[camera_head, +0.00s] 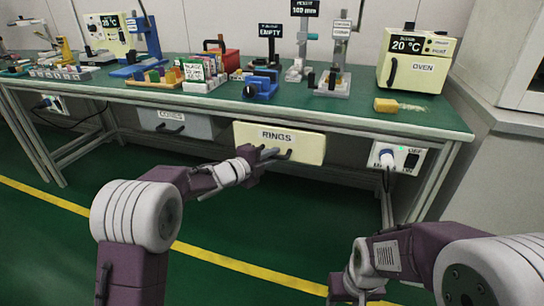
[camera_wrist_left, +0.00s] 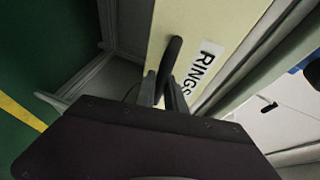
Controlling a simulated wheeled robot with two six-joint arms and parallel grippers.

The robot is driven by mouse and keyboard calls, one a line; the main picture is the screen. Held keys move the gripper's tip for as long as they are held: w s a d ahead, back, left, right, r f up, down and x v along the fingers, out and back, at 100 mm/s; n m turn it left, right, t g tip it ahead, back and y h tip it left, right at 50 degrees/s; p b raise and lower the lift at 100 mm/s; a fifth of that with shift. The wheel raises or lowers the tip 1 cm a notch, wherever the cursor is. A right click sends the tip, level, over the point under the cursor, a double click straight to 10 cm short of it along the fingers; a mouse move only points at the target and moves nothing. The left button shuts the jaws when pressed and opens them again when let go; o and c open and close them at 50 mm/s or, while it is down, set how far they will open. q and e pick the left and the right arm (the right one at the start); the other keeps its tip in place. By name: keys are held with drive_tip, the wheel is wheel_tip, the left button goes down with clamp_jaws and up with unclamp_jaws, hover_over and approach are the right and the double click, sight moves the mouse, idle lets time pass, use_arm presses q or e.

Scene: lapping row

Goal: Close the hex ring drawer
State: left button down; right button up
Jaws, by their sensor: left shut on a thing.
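The hex ring drawer has a cream front (camera_head: 245,148) labelled RINGS, under the green bench top. Its front also shows in the left wrist view (camera_wrist_left: 216,22), seen at a slant. My left gripper (camera_head: 270,154) reaches it from the left and is shut on the dark bar handle (camera_wrist_left: 174,52). In the left wrist view its fingers (camera_wrist_left: 163,92) close around the lower part of that handle. The drawer front hides its inside, and I cannot tell exactly how far out it stands. My right arm shows at the lower right of the head view, with its fingertips out of view.
A grey drawer (camera_head: 160,128) labelled CONES hangs to the left of the cream one. A switch box (camera_head: 397,158) with a cable is to the right. Bench legs (camera_head: 437,180) flank the space. The green floor in front is clear, with a yellow line (camera_head: 225,262).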

idle(0.3)
use_arm(q)
drive_tip(key=w+p, duration=0.1)
drive_tip(key=w+d+p, duration=0.1)
drive_tip(key=w, duration=0.1)
drive_tip(key=shift+w+r+p, duration=0.1)
drive_tip(key=shift+w+p, duration=0.1)
drive_tip(key=shift+p, duration=0.15)
drive_tip(key=c, duration=1.4)
unclamp_jaws()
drive_tip(key=shift+w, duration=0.1)
